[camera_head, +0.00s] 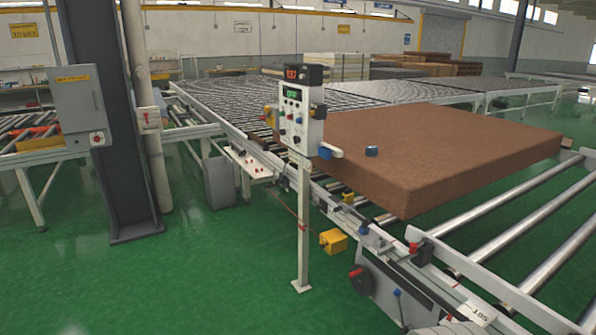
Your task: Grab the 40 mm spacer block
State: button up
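I cannot tell which object is the 40 mm spacer block; no readable label marks one. A small blue cylinder-like piece (371,150) rests on top of the brown mattress (450,145), near its left part. A yellow block-like box (333,241) is low beside the conveyor, near the foot of the control post. A smaller yellow piece (348,198) is at the conveyor's side frame. My gripper is not in view.
A control panel on a white post (302,225) stands left of the mattress. The roller conveyor (530,238) runs to the lower right, with a lever mechanism at its near side. A dark column (100,130) stands at left. Green floor (200,275) is open at lower left.

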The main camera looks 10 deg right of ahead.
aim_at(371, 151)
jog(key=i+j+z, duration=0.3)
jog(key=i, duration=0.25)
jog(key=i+j+z, duration=0.3)
jog(key=i, duration=0.2)
jog(key=i+j+u, duration=0.65)
jog(key=i, duration=0.3)
jog(key=i+z, duration=0.35)
jog(key=i+j+z, duration=0.2)
jog(key=i+z, duration=0.2)
jog(key=i+l+z, duration=0.15)
jog(key=i+z, duration=0.6)
jog(key=i, duration=0.2)
